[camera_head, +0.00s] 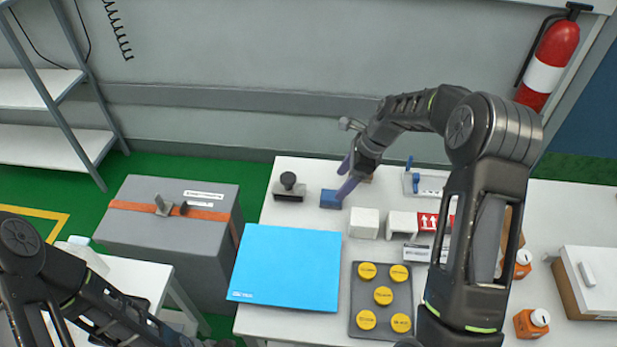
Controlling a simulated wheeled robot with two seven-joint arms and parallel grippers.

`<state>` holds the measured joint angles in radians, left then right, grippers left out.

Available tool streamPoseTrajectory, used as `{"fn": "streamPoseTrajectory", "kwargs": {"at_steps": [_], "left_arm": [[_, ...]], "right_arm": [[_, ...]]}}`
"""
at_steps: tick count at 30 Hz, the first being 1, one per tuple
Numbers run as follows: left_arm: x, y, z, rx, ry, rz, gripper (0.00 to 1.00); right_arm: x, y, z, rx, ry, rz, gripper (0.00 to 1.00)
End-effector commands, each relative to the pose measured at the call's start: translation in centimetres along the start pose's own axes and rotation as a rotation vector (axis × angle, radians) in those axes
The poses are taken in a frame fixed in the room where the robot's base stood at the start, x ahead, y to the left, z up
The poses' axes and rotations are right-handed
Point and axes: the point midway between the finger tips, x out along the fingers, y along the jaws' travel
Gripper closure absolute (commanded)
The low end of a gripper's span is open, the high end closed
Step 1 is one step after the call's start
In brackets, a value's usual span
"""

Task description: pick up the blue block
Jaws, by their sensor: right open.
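The small blue block (330,200) lies on the white table, near its back left part. My right gripper (345,179) is open and points down just at the right of the block. Its fingers slightly overlap the block's right side in the picture, and I cannot tell whether they touch it. My left arm comes in at the bottom left; its gripper is not visible.
A dark stamp-like item (288,188) stands left of the block, and a white block (363,223) stands to its front right. A blue sheet (287,268) and a grey tray with yellow discs (382,336) lie nearer. A grey case (170,240) stands left.

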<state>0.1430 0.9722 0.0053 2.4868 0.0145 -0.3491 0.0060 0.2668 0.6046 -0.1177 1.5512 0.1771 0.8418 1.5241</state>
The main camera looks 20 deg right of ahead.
Motion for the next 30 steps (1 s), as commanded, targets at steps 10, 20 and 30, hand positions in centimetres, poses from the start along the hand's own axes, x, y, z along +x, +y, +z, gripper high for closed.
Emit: {"fn": "streamPoseTrajectory", "kwargs": {"at_steps": [10,20,30], "left_arm": [[0.0,0.0,0.1,0.0,-0.002,0.0,0.64],[1.8,-0.4,-0.1,0.004,0.004,0.006,0.64],[2.0,-0.5,-0.1,0.004,0.006,0.007,0.64]], "right_arm": [[0.1,0.0,0.0,0.0,0.0,0.0,0.31],[2.8,0.0,-0.1,0.0,0.0,0.001,0.31],[3.2,0.0,-0.1,0.0,0.0,0.001,0.31]]}}
